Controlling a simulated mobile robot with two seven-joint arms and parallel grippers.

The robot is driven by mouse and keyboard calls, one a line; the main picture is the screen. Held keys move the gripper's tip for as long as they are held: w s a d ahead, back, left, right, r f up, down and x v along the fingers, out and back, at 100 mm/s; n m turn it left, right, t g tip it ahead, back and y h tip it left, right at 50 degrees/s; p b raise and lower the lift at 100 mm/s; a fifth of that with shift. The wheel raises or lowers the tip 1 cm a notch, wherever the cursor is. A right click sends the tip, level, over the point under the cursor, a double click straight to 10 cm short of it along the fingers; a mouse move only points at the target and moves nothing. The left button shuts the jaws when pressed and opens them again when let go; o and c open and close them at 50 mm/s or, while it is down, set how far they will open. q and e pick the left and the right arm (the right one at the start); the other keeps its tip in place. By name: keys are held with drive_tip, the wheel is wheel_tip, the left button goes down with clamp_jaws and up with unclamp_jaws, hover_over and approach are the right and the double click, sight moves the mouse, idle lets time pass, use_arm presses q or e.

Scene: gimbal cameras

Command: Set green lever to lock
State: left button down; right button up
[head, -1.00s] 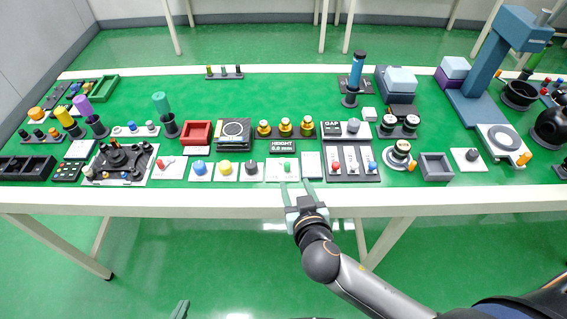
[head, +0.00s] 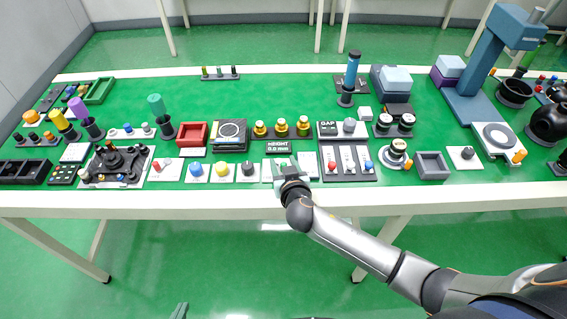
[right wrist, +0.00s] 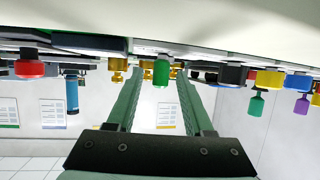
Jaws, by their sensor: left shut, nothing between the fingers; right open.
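The green lever (right wrist: 161,71) shows in the right wrist view, which is upside down, between the two finger lines of my right gripper (right wrist: 159,78). The fingers are open, with a gap on each side of the lever. In the head view my right gripper (head: 289,167) is over the lever's white plate (head: 267,176) at the table's front edge and hides most of the lever. I cannot tell the lever's setting or whether a finger touches it. The tip of my left gripper (head: 180,310) shows low in the head view, far from the table top.
A black knob (head: 247,168) on a white plate is just left of the lever. A panel with red, white and blue levers (head: 347,176) is close on the right. The height display (head: 278,147) stands behind. The floor in front of the table is clear.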

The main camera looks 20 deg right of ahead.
clamp_jaws()
idle(0.4)
